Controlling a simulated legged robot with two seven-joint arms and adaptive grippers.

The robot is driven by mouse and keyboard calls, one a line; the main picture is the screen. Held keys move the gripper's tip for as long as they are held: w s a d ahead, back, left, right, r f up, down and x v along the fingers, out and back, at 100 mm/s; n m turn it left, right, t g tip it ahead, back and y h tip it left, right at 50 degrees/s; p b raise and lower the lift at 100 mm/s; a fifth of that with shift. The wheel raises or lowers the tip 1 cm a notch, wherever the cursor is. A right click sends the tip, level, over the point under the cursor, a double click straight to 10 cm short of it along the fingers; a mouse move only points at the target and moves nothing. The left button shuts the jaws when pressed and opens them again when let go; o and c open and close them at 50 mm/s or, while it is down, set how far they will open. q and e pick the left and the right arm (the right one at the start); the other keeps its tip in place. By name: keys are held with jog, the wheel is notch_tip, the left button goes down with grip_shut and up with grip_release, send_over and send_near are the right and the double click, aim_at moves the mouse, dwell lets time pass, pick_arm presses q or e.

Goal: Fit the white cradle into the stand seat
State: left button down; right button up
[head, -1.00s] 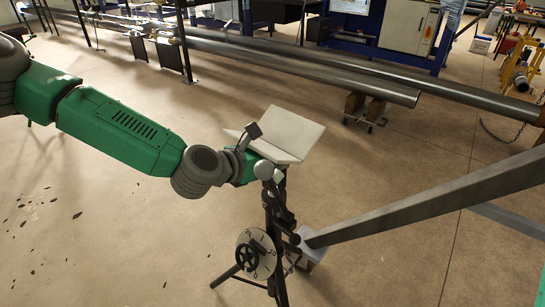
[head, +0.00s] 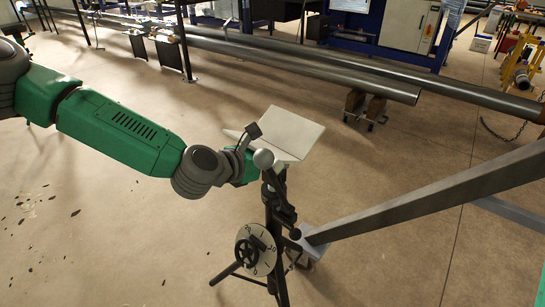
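The white cradle (head: 290,133) is a V-shaped pair of plates, tilted, above the top of the dark stand (head: 276,215). My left gripper (head: 248,148) is at the cradle's left side, with a dark finger against the cradle's edge; it appears closed on it. The stand has a round numbered dial with a handwheel (head: 256,249). The stand's seat and the underside of the cradle are hidden behind the gripper and a grey ball-shaped part, so I cannot tell whether they touch. My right gripper is not in view.
A long grey beam (head: 430,195) slants in from the right to a foot plate (head: 313,243) close beside the stand. Long pipes (head: 310,68) lie on low supports behind. Open floor (head: 130,235) lies left of the stand.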

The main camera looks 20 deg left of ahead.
pick_arm(q)
jog(key=shift+f, duration=0.15)
jog(key=c, duration=0.6)
grip_release()
jog(key=shift+c, duration=0.2)
jog(key=shift+f, duration=0.1)
jog(key=p+v, duration=0.1)
jog(key=v, duration=0.4)
